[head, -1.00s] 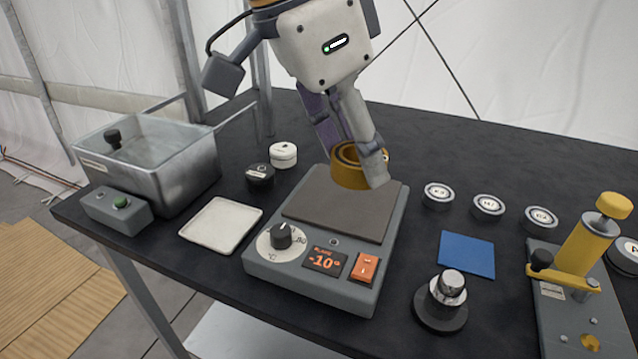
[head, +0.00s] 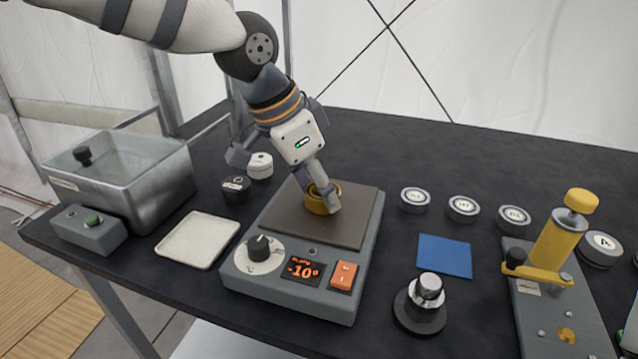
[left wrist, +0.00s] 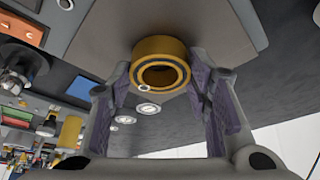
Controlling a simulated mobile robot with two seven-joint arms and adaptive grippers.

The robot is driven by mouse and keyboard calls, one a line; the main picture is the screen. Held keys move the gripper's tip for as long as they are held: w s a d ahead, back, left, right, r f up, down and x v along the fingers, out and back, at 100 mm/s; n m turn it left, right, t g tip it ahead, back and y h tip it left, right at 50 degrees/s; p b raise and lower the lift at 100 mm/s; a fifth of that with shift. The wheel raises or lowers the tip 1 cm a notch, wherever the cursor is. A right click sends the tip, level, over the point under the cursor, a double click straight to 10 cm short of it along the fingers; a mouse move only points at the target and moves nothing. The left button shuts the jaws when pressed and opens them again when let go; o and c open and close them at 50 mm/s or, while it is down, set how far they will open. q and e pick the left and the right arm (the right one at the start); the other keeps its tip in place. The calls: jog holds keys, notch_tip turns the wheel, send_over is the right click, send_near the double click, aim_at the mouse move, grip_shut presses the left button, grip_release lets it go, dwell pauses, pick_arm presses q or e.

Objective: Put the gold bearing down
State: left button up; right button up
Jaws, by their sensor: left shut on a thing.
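The gold bearing (head: 315,207) is a thick gold ring with a dark inner band. My left gripper (head: 320,194) points down and is shut on it. In the left wrist view the bearing (left wrist: 160,47) sits between the tips of the two purple-padded fingers (left wrist: 162,80). The bearing is at the dark top plate (head: 346,226) of the grey heater, near its middle. It looks on or just above that surface; I cannot tell whether it touches. The heater's display reads about -10. My right gripper is not in view.
A white tray (head: 197,240) lies left of the heater, with a metal tank (head: 145,190) beyond. A black (head: 235,192) and a white round piece (head: 260,165) stand behind the tray. Right are a blue pad (head: 444,256), a knobbed post (head: 422,308), several labelled discs and a yellow-handled press (head: 560,240).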

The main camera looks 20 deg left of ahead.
pick_arm(q)
jog(key=shift+f, duration=0.15)
jog(key=o, duration=1.3)
jog(key=v, duration=1.2)
jog(key=shift+w+d, duration=0.1)
